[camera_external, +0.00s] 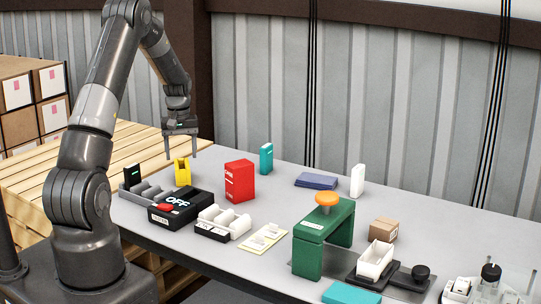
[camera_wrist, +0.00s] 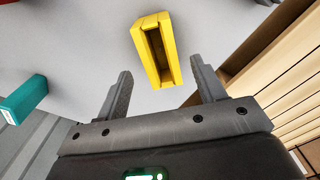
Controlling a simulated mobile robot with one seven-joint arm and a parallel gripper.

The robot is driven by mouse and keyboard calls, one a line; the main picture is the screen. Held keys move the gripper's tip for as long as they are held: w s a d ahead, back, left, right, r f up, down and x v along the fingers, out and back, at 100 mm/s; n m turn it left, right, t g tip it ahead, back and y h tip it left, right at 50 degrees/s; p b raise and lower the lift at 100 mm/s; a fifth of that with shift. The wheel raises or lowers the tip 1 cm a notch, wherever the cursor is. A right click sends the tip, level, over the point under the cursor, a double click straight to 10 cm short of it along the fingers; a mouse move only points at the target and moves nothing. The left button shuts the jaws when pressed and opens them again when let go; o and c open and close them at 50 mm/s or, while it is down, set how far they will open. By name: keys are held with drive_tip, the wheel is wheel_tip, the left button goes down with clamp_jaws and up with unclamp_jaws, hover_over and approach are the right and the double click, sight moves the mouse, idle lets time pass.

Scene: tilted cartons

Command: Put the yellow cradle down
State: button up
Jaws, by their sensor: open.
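The yellow cradle (camera_external: 182,172) stands on the grey table near its left end, beside a grey compartment tray. It also shows in the wrist view (camera_wrist: 154,52), as a yellow holder with a long dark slot. My gripper (camera_external: 182,153) is above the table near the cradle. In the wrist view its two fingers (camera_wrist: 160,88) are spread wide and the cradle lies beyond their tips, between their lines. Nothing is held. The cradle appears to rest on the table, apart from the fingers.
A grey tray (camera_external: 157,190), a black OFF box (camera_external: 181,206), a red carton (camera_external: 240,181) and a teal carton (camera_external: 266,158) stand near the cradle. A green stand (camera_external: 309,258) is farther right. Wooden pallets (camera_external: 95,160) lie left of the table.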

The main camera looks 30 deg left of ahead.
drive_tip(key=s+d+r+m+t, duration=0.1)
drive_tip(key=s+d+r, duration=0.3)
drive_tip(key=r, duration=0.4)
drive_tip(key=s+d+r+m+t, duration=0.1)
drive_tip(key=s+d+r+m, duration=0.1)
drive_tip(key=s+d+r, duration=0.4)
drive_tip(key=s+d+r+m+t, duration=0.1)
drive_tip(key=s+d+r, duration=0.15)
drive_tip(key=r, duration=0.65)
drive_tip(key=s+d+r+m+t, duration=0.1)
drive_tip(key=s+d+m, duration=0.1)
drive_tip(key=s+d, duration=0.3)
drive_tip(key=s+d+r+m+t, duration=0.1)
drive_tip(key=s+d+m, duration=0.2)
drive_tip(key=s, duration=1.1)
drive_tip(key=shift+s+d+r+t, duration=0.25)
drive_tip(key=shift+d+r+t, duration=0.1)
drive_tip(key=shift+d, duration=0.9)
